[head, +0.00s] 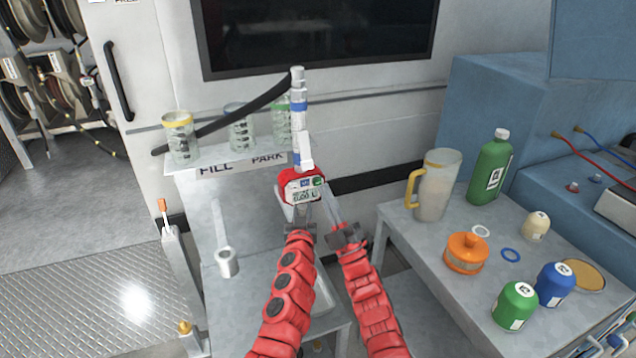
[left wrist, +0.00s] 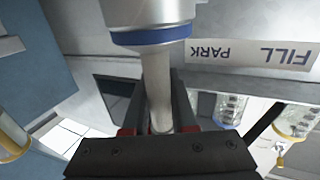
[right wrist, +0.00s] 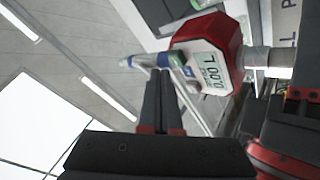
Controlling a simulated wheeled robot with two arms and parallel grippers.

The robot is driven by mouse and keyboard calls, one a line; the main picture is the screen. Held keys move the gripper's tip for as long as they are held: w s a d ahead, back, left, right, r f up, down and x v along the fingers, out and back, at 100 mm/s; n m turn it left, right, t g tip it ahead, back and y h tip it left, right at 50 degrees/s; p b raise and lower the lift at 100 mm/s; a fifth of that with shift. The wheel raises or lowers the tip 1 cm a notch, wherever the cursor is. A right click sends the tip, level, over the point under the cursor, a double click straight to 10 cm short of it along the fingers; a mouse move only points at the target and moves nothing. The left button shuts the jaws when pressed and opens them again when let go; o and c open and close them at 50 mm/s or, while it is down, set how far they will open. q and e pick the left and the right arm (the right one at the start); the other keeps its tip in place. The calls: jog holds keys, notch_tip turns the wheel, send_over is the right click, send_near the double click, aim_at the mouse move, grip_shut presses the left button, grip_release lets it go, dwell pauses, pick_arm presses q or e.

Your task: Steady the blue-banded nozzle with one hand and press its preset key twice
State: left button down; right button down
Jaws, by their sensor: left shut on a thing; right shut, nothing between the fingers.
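The blue-banded nozzle (head: 299,118) stands upright in front of the fill/park shelf, its blue band high on the white body. Its red meter head (head: 287,176) faces me with a display, a blue key and a green key. My left gripper (left wrist: 160,110) is shut on the nozzle's pale tube, near a blue band in the left wrist view. My right gripper (head: 330,204) is shut and empty, just below the right side of the meter. In the right wrist view its closed fingertips (right wrist: 164,76) are close to the meter's key end; I cannot tell whether they touch.
At right, a grey table (head: 420,240) carries a jug (head: 436,188), a green bottle (head: 490,170), an orange pot (head: 466,254) and small containers.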

jog(key=s, duration=0.1)
jog(key=s+d, duration=0.1)
jog(key=s, duration=0.2)
jog(key=shift+s+d, duration=0.25)
pick_arm(q)
jog(key=c, duration=0.6)
grip_release()
jog(key=shift+c, duration=0.2)
jog(key=shift+s, duration=0.15)
